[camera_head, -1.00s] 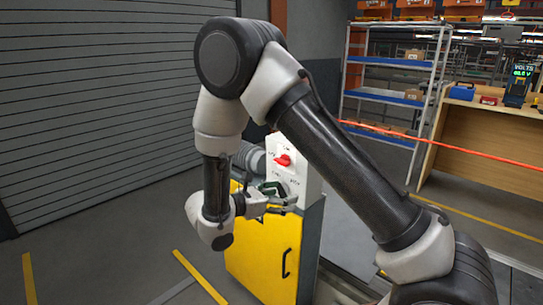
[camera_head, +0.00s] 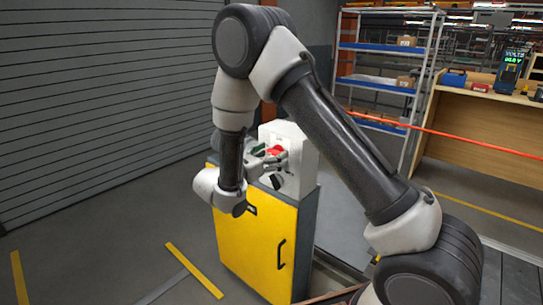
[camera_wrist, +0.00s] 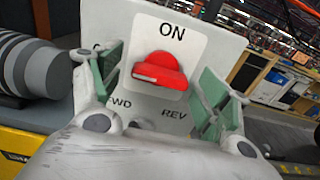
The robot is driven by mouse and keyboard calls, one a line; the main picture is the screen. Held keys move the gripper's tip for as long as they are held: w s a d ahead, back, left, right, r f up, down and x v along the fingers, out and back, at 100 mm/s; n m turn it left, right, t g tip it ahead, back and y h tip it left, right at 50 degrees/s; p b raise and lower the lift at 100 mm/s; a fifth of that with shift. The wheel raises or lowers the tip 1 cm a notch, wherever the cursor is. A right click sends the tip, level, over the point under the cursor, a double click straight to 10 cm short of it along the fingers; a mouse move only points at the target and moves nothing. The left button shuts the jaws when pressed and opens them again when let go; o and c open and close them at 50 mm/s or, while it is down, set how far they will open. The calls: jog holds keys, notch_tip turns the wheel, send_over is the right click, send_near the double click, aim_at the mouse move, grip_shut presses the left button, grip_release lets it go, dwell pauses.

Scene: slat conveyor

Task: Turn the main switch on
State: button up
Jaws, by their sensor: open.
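The main switch is a red rotary knob (camera_wrist: 160,71) on a white plate marked ON above it, in the middle of the wrist view. In the head view the red knob (camera_head: 275,150) shows on the white control box (camera_head: 303,165), partly behind my gripper. My gripper (camera_wrist: 160,85) is open, with one green-padded finger on each side of the knob and a gap to each. In the head view my gripper (camera_head: 270,160) is at the front of the box. Below the knob are the letters FWD and REV; the selector they belong to is hidden by my gripper.
The box stands on a yellow cabinet (camera_head: 255,240) with a black handle. A grey ribbed motor (camera_wrist: 32,65) is left of the box. A shelf rack (camera_head: 385,85), a wooden bench (camera_head: 470,130) and a red barrier line (camera_head: 450,137) are behind.

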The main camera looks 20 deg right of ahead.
jog(key=c, duration=1)
jog(key=shift+m, duration=0.5)
jog(key=m, duration=0.3)
jog(key=shift+m, duration=0.4)
jog(key=m, duration=0.4)
jog(key=shift+m, duration=0.3)
jog(key=m, duration=0.4)
jog(key=shift+m, duration=2.2)
jog(key=shift+f, duration=0.1)
